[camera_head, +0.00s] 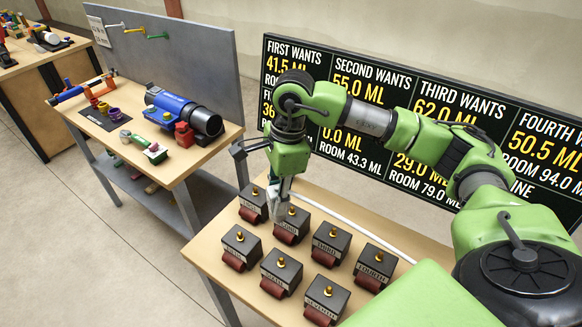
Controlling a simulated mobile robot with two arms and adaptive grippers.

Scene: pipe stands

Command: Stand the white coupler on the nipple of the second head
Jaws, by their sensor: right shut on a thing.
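The second head (291,233) is a dark block in the back row with a brass nipple (292,210) on top and a dark red roll at its front. My right gripper (279,194) points down from above, between the first head (250,210) and the second head. It is shut on a small whitish piece, which looks like the white coupler (280,210). The coupler is beside the second head's nipple in the picture; whether they touch I cannot tell. My left gripper is not in view.
The third head (331,245), fourth head (375,268) and several front-row heads stand close by on the wooden table (215,262). A white tube (360,228) lies behind them. A black sign board (400,110) stands behind the table. A tool bench (180,165) is at left.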

